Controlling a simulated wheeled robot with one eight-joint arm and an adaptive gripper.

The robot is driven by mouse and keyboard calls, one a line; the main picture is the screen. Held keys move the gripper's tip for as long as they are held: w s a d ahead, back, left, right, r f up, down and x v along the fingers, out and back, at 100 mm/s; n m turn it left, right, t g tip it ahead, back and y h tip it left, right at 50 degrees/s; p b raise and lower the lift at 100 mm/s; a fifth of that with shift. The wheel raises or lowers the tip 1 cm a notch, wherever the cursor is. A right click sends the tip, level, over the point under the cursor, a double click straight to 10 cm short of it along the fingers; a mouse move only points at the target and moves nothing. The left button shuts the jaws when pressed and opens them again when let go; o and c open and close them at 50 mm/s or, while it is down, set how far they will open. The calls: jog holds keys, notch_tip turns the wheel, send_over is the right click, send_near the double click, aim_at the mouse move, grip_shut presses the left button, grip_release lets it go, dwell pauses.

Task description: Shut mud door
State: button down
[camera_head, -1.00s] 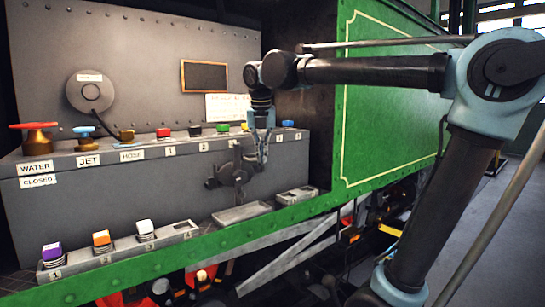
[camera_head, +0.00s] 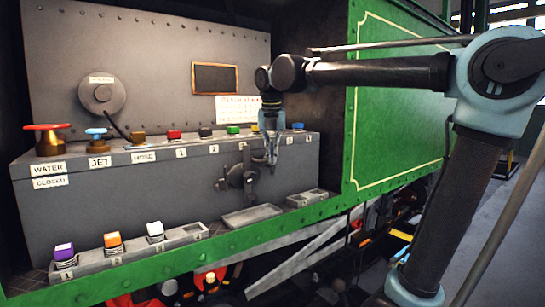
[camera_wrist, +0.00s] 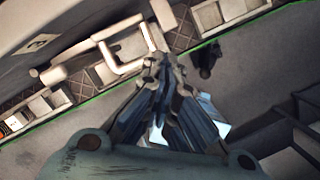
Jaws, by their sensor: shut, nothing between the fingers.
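The mud door appears to be the small dark round fitting with bars (camera_head: 240,177) on the front of the long grey box. I cannot tell from here how far it stands open. My gripper (camera_head: 271,161) points down just to the right of this fitting, in front of the box, and looks apart from it. In the wrist view its fingers (camera_wrist: 166,64) are together and empty. A pale bent bar (camera_wrist: 128,69) lies close beside the fingertips there; I cannot tell whether they touch or whether it belongs to the door.
Valves and coloured buttons line the box top, including the red WATER wheel (camera_head: 46,128). A low rack (camera_head: 130,248) holds purple, orange and white blocks. Two shallow trays, one at the middle (camera_head: 252,216), lie below the door. A green panel (camera_head: 400,110) stands right.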

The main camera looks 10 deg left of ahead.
aim_at(249, 174)
jog(key=shift+s+d, duration=0.1)
jog(key=s+d+r, duration=0.2)
jog(key=r, duration=0.3)
jog(key=s+d+r, duration=0.2)
jog(key=s+r, duration=0.1)
jog(key=r, duration=0.2)
jog(key=s+a+f+n+t+y, duration=0.2)
jog(key=s+f+t, duration=0.5)
jog(key=s, duration=0.2)
jog(key=w+a+f, duration=0.2)
jog(key=w+f, duration=0.3)
jog(key=w, duration=0.6)
jog(key=shift+w+a+f, duration=0.2)
jog(key=shift+w+a, duration=0.05)
jog(key=shift+a, duration=0.1)
jog(key=shift+w, duration=0.15)
dwell(0.5)
